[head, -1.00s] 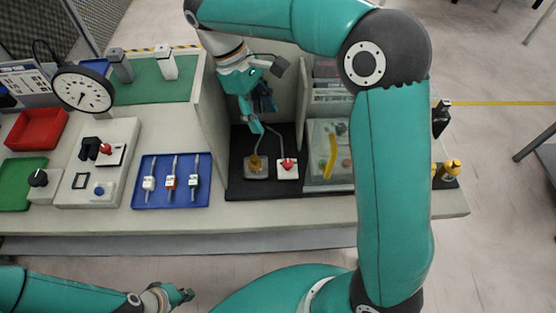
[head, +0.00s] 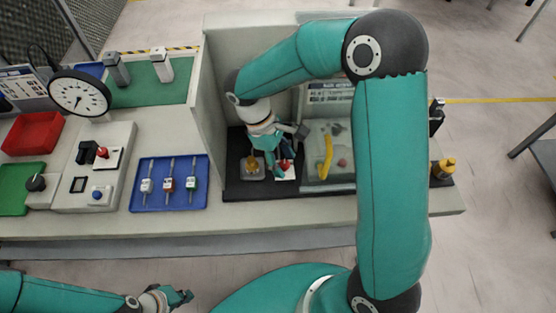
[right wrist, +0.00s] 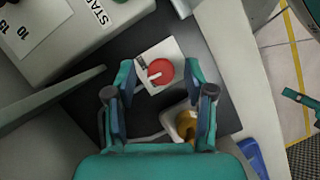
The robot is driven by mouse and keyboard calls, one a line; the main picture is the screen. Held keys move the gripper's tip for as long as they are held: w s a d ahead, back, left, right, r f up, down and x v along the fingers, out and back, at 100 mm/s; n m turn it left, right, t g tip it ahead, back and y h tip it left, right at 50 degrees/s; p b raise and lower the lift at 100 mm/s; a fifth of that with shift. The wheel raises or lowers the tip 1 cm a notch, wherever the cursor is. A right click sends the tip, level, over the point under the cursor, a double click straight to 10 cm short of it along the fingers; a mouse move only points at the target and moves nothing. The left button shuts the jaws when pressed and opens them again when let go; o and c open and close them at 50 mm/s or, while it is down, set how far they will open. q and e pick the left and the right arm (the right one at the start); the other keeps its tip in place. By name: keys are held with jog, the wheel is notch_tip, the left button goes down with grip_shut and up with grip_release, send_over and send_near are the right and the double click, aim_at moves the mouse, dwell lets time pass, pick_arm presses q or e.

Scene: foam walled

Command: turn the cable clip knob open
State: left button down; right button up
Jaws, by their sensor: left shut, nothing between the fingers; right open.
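A red round knob (head: 286,163) with a white pointer sits on a white plate on the black mat (head: 234,180). In the right wrist view the red knob (right wrist: 165,69) appears between the fingertips of my right gripper (right wrist: 160,75). My right gripper (head: 280,168) is open and points down over the plate; whether it touches the knob cannot be told. A brass knob (head: 252,165) on a grey plate stands just left, partly under a finger in the right wrist view (right wrist: 186,125). A thin grey cable runs near it. My left gripper (head: 182,297) is shut and empty, in front of the bench.
Pale walls (head: 208,120) stand left of and behind the mat. A clear-topped box with a yellow handle (head: 325,158) is close on the right. A blue tray (head: 145,203) with several small parts lies left. The mat's front strip is free.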

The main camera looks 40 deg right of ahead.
grip_shut()
jog(key=shift+a, duration=0.5)
jog(key=shift+d, duration=0.35)
jog(key=shift+n, duration=0.3)
jog(key=shift+d+n, duration=0.1)
jog(key=shift+n, duration=0.2)
jog(key=n+h, duration=0.1)
jog(key=n, duration=0.1)
jog(key=n+t+b, duration=0.1)
jog(key=n, duration=0.1)
jog(key=shift+s+n+h+b, duration=0.15)
jog(key=shift+n+h+b, duration=0.15)
jog(key=shift+h, duration=0.1)
jog(key=shift+n+t+h+b, duration=0.35)
jog(key=shift+n+t, duration=0.65)
jog(key=shift+n, duration=1.2)
